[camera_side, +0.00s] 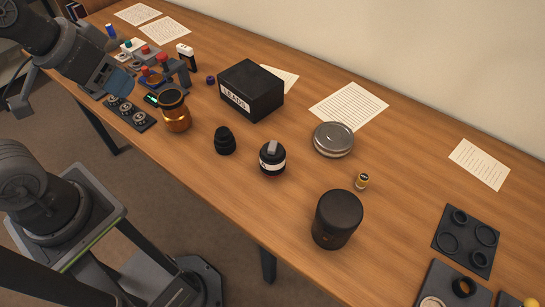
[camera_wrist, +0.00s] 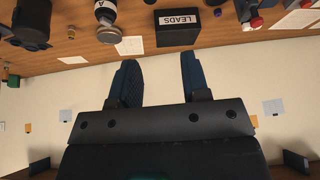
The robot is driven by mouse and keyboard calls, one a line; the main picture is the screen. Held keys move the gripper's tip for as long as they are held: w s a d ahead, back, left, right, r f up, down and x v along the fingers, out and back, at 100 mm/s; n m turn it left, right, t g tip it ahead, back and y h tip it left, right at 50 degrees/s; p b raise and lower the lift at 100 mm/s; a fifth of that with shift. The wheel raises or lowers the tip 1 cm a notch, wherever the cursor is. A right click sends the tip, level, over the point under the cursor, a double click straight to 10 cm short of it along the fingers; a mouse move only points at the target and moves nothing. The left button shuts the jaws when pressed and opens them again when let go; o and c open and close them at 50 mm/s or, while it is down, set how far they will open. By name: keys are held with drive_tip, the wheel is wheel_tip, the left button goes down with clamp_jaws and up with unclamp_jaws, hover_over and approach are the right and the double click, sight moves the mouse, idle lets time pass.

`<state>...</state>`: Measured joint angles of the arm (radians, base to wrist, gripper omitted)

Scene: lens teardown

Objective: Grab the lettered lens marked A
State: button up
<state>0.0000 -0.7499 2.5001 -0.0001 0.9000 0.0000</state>
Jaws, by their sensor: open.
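The lens marked A (camera_wrist: 105,14) is a black, stubby barrel with a white band that carries a dark letter A in the wrist view. In the side view a black lens with a white band (camera_side: 271,158) stands upright mid-table and looks like the same one; its letter is too small to read there. My gripper (camera_wrist: 157,62) is open and empty, its two blue fingers apart in front of the pale wall. In the side view my gripper (camera_side: 118,82) is at the upper left, over the far-left end of the table and well away from the lens.
The LEADS box (camera_side: 251,90), a silver tin (camera_side: 333,139), a small stepped black part (camera_side: 225,141), a copper-coloured jar (camera_side: 175,111) and a large black cylinder (camera_side: 337,219) stand around the lens. A small brass piece (camera_side: 362,181) lies right of it. Bare wood lies in front.

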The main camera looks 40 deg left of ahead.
drive_tip(key=shift+o, duration=0.2)
drive_tip(key=o, duration=1)
drive_tip(key=m+g+y, duration=0.1)
drive_tip(key=m+y, duration=0.1)
drive_tip(key=m, duration=2.9)
approach(270, 149)
drive_tip(key=shift+g, duration=0.3)
drive_tip(key=x, duration=0.7)
drive_tip(key=shift+w+f, duration=0.15)
drive_tip(key=shift+w, duration=0.15)
drive_tip(key=shift+w+x, duration=0.25)
drive_tip(key=shift+x, duration=1.2)
drive_tip(key=shift+w+x, duration=0.2)
drive_tip(key=shift+x, duration=1.3)
